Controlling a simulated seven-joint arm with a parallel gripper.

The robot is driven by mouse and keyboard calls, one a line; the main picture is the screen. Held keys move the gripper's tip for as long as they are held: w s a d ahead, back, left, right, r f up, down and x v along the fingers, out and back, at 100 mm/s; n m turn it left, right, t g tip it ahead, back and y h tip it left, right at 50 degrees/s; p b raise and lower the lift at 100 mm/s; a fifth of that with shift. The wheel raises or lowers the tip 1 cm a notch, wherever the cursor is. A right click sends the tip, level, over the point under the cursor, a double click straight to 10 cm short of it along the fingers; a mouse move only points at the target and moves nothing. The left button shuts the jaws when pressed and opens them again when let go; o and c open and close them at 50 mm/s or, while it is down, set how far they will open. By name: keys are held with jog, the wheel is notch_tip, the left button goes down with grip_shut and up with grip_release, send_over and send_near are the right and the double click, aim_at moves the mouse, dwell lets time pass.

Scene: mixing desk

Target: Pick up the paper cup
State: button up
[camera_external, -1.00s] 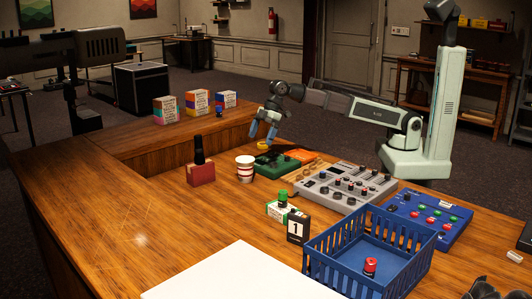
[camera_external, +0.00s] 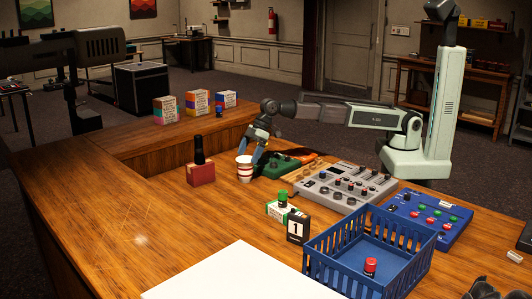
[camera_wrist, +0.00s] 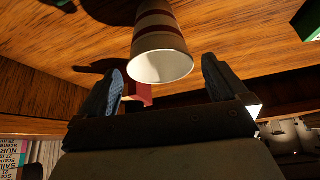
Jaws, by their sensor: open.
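The paper cup (camera_external: 244,169) is white with red bands and stands upright on the wooden desk (camera_external: 120,215). My gripper (camera_external: 249,158) is low over the desk, right at the cup in the external view, with its fingers at about rim height. In the wrist view the cup (camera_wrist: 160,48) shows its open mouth between and just beyond the two fingertips of my gripper (camera_wrist: 163,80). The fingers are spread wide, with a gap to the cup on each side. Nothing is held.
A red block with a black top (camera_external: 200,173) stands left of the cup. A green device (camera_external: 281,165) sits close on its right, with a grey mixing panel (camera_external: 345,186) beyond.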

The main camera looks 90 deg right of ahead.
aim_at(239, 173)
jog(key=shift+x, duration=2.7)
jog(key=shift+w+a+r, duration=0.1)
jog(key=shift+r, duration=0.05)
jog(key=shift+c, duration=0.3)
jog(key=c, duration=0.8)
